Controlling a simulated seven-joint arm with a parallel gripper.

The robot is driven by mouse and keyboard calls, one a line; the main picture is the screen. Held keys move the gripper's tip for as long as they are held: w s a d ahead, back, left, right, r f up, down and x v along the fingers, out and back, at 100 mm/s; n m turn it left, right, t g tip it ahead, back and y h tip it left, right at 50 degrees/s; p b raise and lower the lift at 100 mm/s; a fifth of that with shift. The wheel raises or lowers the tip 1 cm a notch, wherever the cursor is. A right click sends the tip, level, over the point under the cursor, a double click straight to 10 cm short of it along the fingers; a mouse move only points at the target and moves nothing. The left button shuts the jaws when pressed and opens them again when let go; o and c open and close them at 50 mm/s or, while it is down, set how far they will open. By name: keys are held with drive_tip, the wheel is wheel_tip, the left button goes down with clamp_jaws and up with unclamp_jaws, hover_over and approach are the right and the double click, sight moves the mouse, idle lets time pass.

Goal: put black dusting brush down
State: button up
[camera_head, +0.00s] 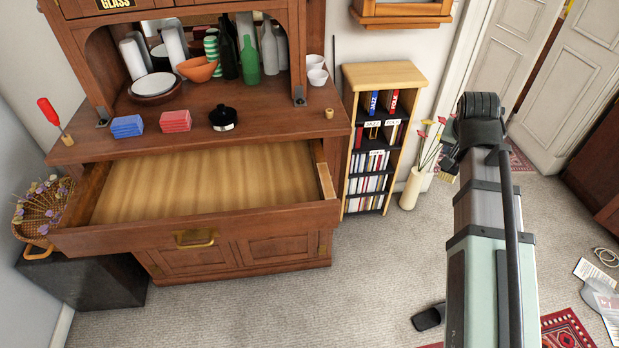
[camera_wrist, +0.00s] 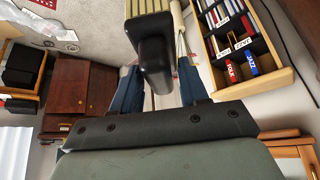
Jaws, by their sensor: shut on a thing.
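The black dusting brush (camera_wrist: 153,62) is between the two blue fingers of my gripper (camera_wrist: 160,88) in the wrist view. Its black body faces the camera, and a pale striped part shows at the top of the picture. My gripper is shut on it. In the head view my arm reaches up the right side, and its dark end hides most of my gripper.
A wooden cabinet (camera_head: 240,250) at left has an open, empty drawer (camera_head: 190,185). A narrow bookcase (camera_head: 384,77) and a cream vase (camera_head: 412,188) stand near my gripper. Grey carpet (camera_head: 370,275) is clear in front. A dark object (camera_head: 429,318), papers (camera_head: 596,275) and rugs lie at right.

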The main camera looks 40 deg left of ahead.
drive_tip(key=s+a+f+n+y, duration=0.15)
drive_tip(key=s+a, duration=0.25)
drive_tip(key=a, duration=0.5)
drive_tip(key=s+a+f+n+g+y, duration=0.1)
drive_tip(key=s+a+n, duration=0.3)
drive_tip(key=a, duration=0.6)
drive_tip(key=s+a+f+n+y, duration=0.1)
drive_tip(key=s+a+n, duration=0.1)
drive_tip(key=s+a, duration=0.5)
drive_tip(key=s+a+f+n+g+y, duration=0.1)
drive_tip(key=s+a+n+g, duration=0.3)
drive_tip(key=s+a+n, duration=0.5)
drive_tip(key=s+a+f+n+g+y, duration=0.1)
drive_tip(key=s+a+n+g, duration=0.3)
drive_tip(key=s+a, duration=0.6)
drive_tip(key=shift+w+a+f+n+g+h, duration=0.2)
drive_tip(key=shift+a+f+n+h, duration=0.15)
drive_tip(key=shift+f+n, duration=0.9)
drive_tip(key=shift+w+a+f+n+g+h, duration=0.25)
drive_tip(key=shift+f+n, duration=0.35)
drive_tip(key=shift+f, duration=1.25)
drive_tip(key=shift+w+a+f+n+g+h, duration=0.15)
drive_tip(key=shift+a+f+n+h, duration=0.25)
drive_tip(key=shift+f+n, duration=0.85)
drive_tip(key=shift+s+f+m, duration=0.1)
drive_tip(key=shift+f+m, duration=0.25)
drive_tip(key=shift+f, duration=0.1)
drive_tip(key=o, duration=1.1)
